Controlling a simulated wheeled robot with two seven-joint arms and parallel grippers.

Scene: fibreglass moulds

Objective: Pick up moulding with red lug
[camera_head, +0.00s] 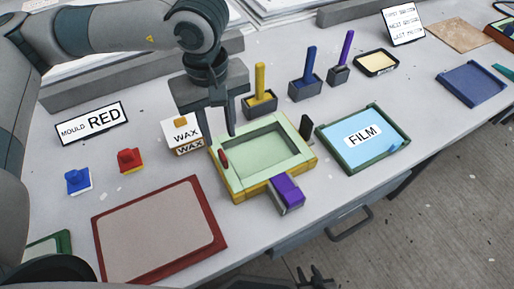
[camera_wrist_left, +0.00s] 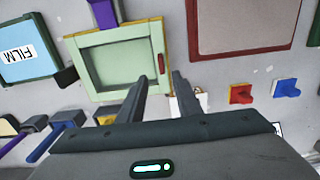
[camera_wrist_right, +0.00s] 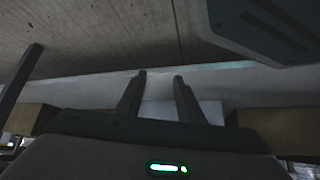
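The pale green moulding (camera_head: 240,174) is a square frame with a sunken middle and a red lug (camera_head: 223,158) on its left edge. It sits on a yellow mould (camera_head: 262,194). In the left wrist view the moulding (camera_wrist_left: 90,60) shows with its red lug (camera_wrist_left: 161,65) on the right edge. My left gripper (camera_head: 217,134) is open and empty, pointing down above the moulding's back left corner; its fingertips (camera_wrist_left: 160,76) lie near that corner, apart from the lug. My right gripper (camera_head: 316,277) is low, beyond the table's front edge; its fingers (camera_wrist_right: 159,76) are open and empty.
A purple block (camera_head: 287,193) stands against the moulding's front. A red-rimmed panel (camera_head: 158,232) lies front left. A MOULD RED sign (camera_head: 92,123) stands at the back left.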

